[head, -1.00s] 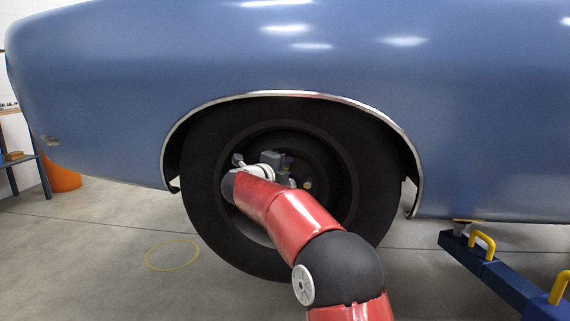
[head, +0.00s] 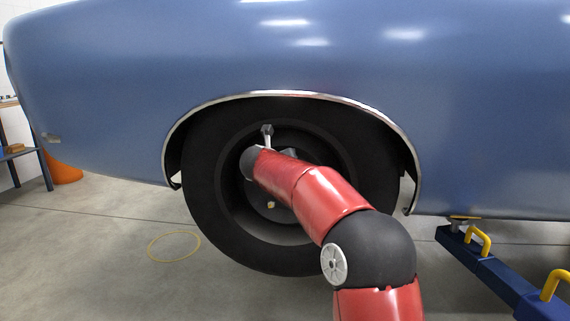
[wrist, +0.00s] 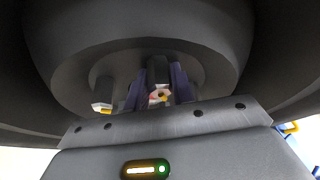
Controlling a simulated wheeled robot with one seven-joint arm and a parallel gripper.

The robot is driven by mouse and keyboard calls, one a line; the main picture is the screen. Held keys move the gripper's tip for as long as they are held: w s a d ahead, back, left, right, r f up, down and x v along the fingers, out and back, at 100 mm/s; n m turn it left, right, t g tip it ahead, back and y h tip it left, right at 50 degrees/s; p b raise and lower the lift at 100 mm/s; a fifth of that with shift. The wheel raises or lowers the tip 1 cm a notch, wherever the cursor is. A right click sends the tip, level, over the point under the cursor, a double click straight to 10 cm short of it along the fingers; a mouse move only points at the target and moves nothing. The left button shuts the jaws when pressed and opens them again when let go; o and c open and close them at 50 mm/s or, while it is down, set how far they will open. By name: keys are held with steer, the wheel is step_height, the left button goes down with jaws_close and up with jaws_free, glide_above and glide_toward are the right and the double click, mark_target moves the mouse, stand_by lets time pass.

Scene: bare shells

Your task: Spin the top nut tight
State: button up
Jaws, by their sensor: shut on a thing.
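In the wrist view my gripper (wrist: 159,84) has its two dark blue fingers on either side of a small nut (wrist: 159,97). The nut has a pale face with red and yellow on it, and the fingers are shut on it at the hub. A second nut (wrist: 102,108), white and yellow, shows to the left, apart from the fingers. In the head view the arm covers most of the gripper and the held nut. A yellowish nut (head: 270,205) shows on the lower part of the dark hub. Whether the held nut is seated cannot be told.
The black tyre (head: 213,225) sits under the blue car's fender (head: 300,65), whose arch surrounds it closely. A blue lift arm with yellow handles (head: 480,240) lies at the right. The floor by the yellow ring (head: 174,246) is clear.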

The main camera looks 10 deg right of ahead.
steer(key=shift+f+m+y, duration=0.1)
steer(key=shift+m+y, duration=0.5)
steer(key=shift+m, duration=0.3)
steer(key=shift+m+t+y, duration=0.3)
steer(key=shift+m+y, duration=0.8)
steer(key=shift+m, duration=0.3)
steer(key=shift+f, duration=0.1)
steer(key=o, duration=1)
steer(key=shift+r, duration=0.2)
steer(key=v, duration=0.7)
steer(key=shift+s, duration=0.35)
steer(key=shift+a+r, duration=0.1)
steer(key=shift+a, duration=0.05)
